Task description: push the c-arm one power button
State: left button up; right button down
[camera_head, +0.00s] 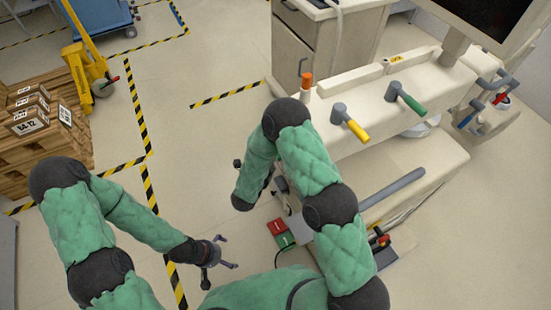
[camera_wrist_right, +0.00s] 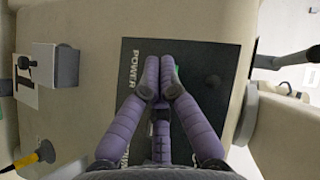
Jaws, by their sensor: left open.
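The cream C-arm unit (camera_head: 405,155) stands right of centre in the head view. In the right wrist view its side carries a black panel (camera_wrist_right: 215,62) marked POWER. A bit of green (camera_wrist_right: 176,72), which looks like the button, shows beside my right fingertips and is mostly hidden. My right gripper (camera_wrist_right: 159,82) has its purple fingers brought together over the panel, with nothing seen between them. I cannot tell whether they touch it. In the head view the right hand is not clear. My left gripper (camera_head: 222,252) is open and empty above the floor.
A red and green pedal (camera_head: 280,232) lies on the floor below. A pallet with boxes (camera_head: 40,120) and a yellow jack (camera_head: 85,65) stand left. Open floor lies between.

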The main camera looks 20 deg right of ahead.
jog(key=shift+s+a, duration=0.1)
jog(key=shift+a, duration=0.45)
jog(key=a, duration=0.3)
jog(key=s+a, duration=0.1)
jog(key=a, duration=0.1)
jog(key=shift+s+a, duration=0.1)
jog(key=shift+a, duration=0.3)
dwell(0.5)
